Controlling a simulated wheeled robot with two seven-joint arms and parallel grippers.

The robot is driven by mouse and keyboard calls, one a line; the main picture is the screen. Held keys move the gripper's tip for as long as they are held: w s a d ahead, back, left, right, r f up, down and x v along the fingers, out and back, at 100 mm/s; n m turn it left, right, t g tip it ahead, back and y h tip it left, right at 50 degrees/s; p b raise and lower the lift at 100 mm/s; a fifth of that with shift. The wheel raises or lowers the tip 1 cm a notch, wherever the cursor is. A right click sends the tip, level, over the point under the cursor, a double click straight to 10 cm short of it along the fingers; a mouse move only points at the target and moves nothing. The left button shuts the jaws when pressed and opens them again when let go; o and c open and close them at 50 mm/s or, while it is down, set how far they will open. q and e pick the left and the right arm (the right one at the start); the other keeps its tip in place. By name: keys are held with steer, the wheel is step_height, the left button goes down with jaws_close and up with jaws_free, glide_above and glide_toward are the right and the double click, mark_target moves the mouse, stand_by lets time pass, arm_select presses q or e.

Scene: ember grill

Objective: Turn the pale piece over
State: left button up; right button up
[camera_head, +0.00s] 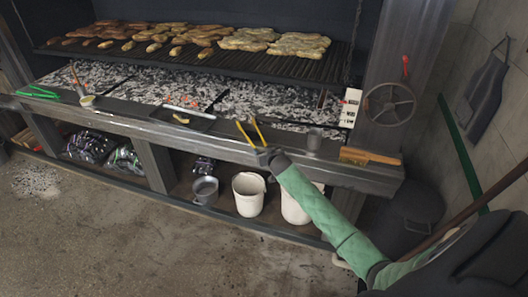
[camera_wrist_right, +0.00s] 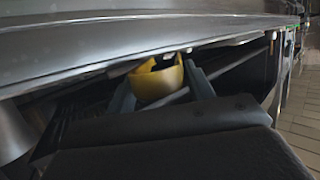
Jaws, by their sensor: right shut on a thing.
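My right gripper (camera_head: 262,152) is at the front ledge of the grill, shut on yellow tongs (camera_head: 250,131). The tongs point up and away, their two arms spread apart above the ledge. In the right wrist view, the yellow tongs' bend (camera_wrist_right: 158,82) sits between the two fingers (camera_wrist_right: 160,90). Several browned sausages and flat meat pieces (camera_head: 298,45) lie on the raised grill rack. Some sausages look paler, such as one near the front (camera_head: 205,53); I cannot tell which is the pale piece. My left gripper is not in view.
Ash and coals (camera_head: 265,103) lie under the rack. A handwheel (camera_head: 389,105) stands at right.

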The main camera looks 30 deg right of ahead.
steer(key=o, duration=0.5)
steer(key=shift+o, duration=1)
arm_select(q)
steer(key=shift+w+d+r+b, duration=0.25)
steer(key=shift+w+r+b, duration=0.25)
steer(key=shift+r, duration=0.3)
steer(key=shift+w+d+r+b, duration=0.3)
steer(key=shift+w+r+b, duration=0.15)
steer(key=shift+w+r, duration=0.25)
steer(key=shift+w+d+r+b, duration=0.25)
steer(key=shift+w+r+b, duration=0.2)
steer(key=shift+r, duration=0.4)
arm_select(e)
steer(key=v, duration=0.7)
steer(key=shift+s+r, duration=0.15)
steer(key=shift+s, duration=0.25)
